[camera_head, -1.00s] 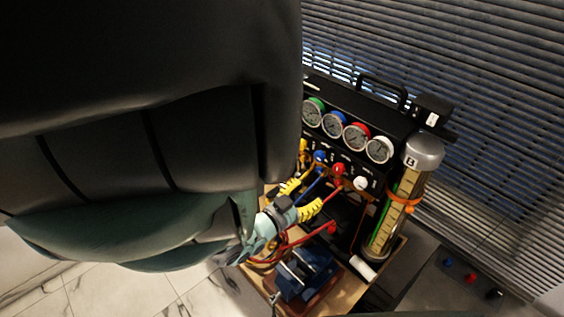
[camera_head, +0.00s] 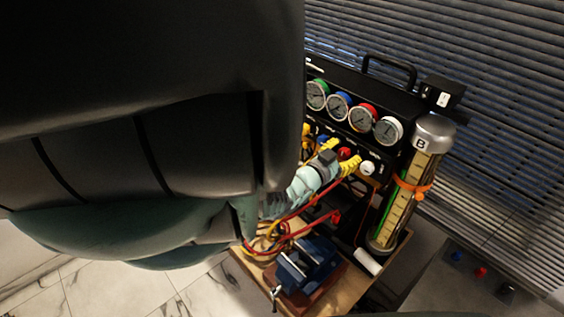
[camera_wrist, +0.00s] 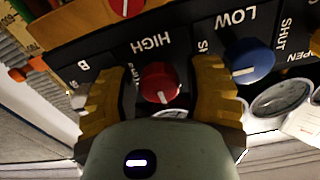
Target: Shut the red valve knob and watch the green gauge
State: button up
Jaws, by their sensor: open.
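The red valve knob (camera_wrist: 159,82) sits on the black panel labelled HIGH in the wrist view, with a white line on its face. It also shows in the head view (camera_head: 345,154). My gripper (camera_wrist: 165,88) is open, with one yellow finger on each side of the knob. In the head view my gripper (camera_head: 343,153) is at the panel's front. I cannot tell whether the fingers touch the knob. The green gauge (camera_head: 317,94) is leftmost in the row of gauges, its dial facing out; its reading is too small to make out.
The blue knob (camera_wrist: 250,60) is beside one finger. A white knob (camera_head: 367,167) sits right of the red one. A glass cylinder (camera_head: 410,195) stands at the right. Red and yellow hoses (camera_head: 290,235) and a blue vise (camera_head: 308,265) are below on the wooden board.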

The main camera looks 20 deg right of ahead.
grip_shut()
dwell(0.5)
jog(key=shift+m, duration=0.5)
jog(key=m, duration=0.3)
jog(key=shift+s+d, duration=0.1)
jog(key=m+b, duration=0.1)
jog(key=m, duration=0.1)
jog(key=m+b, duration=0.2)
jog(key=m, duration=0.1)
jog(key=shift+f+m, duration=0.2)
jog(key=shift+m, duration=0.1)
jog(key=m+b, duration=0.4)
jog(key=m, duration=0.1)
jog(key=shift+b, duration=0.35)
jog(key=shift+r+m+b, duration=0.1)
jog(key=shift+m+b, duration=1.2)
jog(key=shift+m, duration=0.4)
